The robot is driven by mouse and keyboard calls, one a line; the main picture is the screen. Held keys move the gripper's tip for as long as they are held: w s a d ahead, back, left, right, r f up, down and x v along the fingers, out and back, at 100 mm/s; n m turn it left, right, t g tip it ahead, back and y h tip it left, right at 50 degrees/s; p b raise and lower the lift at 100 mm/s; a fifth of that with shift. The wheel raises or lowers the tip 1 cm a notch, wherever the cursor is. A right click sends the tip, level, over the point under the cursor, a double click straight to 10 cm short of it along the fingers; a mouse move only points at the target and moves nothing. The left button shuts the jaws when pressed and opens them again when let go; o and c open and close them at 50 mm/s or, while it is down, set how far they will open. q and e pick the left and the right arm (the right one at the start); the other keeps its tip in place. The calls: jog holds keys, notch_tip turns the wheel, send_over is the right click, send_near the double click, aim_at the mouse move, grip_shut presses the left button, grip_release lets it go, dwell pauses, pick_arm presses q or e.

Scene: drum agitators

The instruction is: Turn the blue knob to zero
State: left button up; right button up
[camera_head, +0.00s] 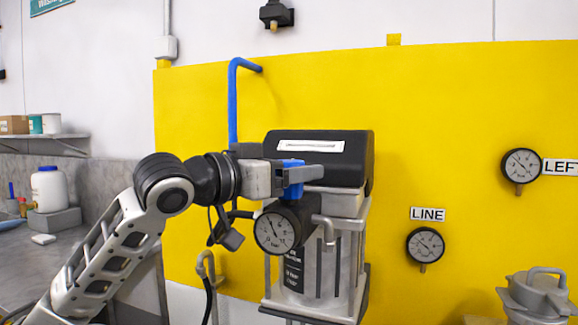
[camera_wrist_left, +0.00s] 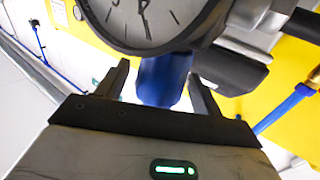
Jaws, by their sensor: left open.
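The blue knob (camera_head: 292,180) sits above a round dial gauge (camera_head: 274,232) on the front of the drum agitator with the black top (camera_head: 350,160). My left gripper (camera_head: 308,172) reaches it from the left and partly covers it. In the left wrist view the blue knob (camera_wrist_left: 163,80) stands between the two open fingers of my left gripper (camera_wrist_left: 158,72). Gaps show on both sides of it, and I cannot tell whether either finger touches it. The gauge (camera_wrist_left: 145,18) shows upside down there. My right gripper is not in view.
A yellow panel (camera_head: 450,110) stands behind, with a blue pipe (camera_head: 233,105) and gauges marked LINE (camera_head: 425,245) and LEFT (camera_head: 521,165). A grey vessel (camera_head: 537,295) is at lower right.

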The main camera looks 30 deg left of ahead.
pick_arm(q)
jog(key=c, duration=1)
jog(key=shift+o, duration=0.2)
